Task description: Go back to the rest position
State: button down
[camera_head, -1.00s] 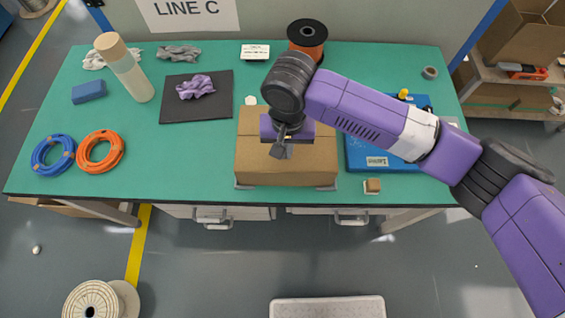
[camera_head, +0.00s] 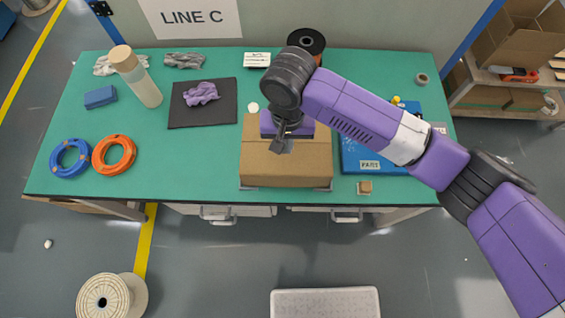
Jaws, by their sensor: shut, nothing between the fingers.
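My gripper (camera_head: 281,147) is shut and empty. It hangs over the cardboard box (camera_head: 288,170) at the front middle of the green table, with its fingertips above the box top. I cannot tell the exact gap between them. My purple arm reaches in from the right and crosses over the blue part case (camera_head: 372,163), hiding some of it.
The green table (camera_head: 215,160) holds a blue cable coil (camera_head: 69,158), an orange coil (camera_head: 114,154), a bottle (camera_head: 140,80), a black mat (camera_head: 202,114) with a purple cloth, and a spool (camera_head: 308,42) behind my arm. A floor spool (camera_head: 110,297) stands at lower left.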

jog(key=shift+r, duration=0.9)
